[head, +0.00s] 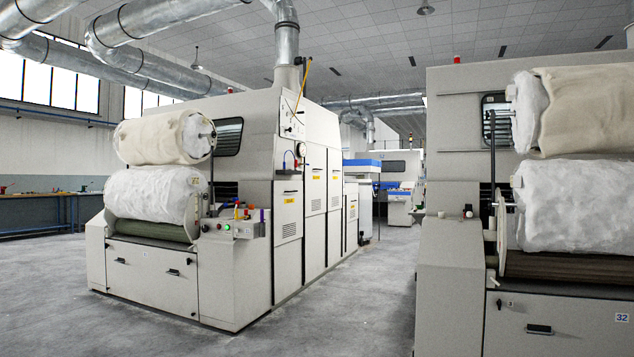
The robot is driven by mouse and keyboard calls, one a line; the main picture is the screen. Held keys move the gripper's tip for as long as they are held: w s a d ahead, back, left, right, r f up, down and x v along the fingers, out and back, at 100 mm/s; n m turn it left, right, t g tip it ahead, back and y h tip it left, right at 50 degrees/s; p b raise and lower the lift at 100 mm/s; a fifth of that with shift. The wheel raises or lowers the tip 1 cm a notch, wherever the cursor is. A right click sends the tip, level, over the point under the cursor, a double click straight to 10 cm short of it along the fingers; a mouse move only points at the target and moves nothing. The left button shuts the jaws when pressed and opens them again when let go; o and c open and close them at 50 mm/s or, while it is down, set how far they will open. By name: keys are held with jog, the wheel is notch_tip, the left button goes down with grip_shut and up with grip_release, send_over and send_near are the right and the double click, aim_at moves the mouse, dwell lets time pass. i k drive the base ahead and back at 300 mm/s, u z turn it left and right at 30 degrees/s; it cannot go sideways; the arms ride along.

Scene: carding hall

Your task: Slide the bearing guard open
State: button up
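I cannot make out the bearing guard for certain. A large cream carding machine (233,280) stands left of the middle, some way off. A second machine (452,285) stands closer on the right, cut off by the picture edge. My gripper is not in view.
A clear grey floor aisle (350,305) runs between the two machines. Large fibre rolls (160,195) sit on both machines. A workbench (40,210) lines the far left wall. Another machine (400,200) stands at the back. Ducts (165,20) hang overhead.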

aim_at(316, 172)
jog(key=u, duration=0.2)
jog(key=i, duration=7.1)
jog(key=z, duration=0.4)
jog(key=i, duration=1.9)
jog(key=z, duration=0.25)
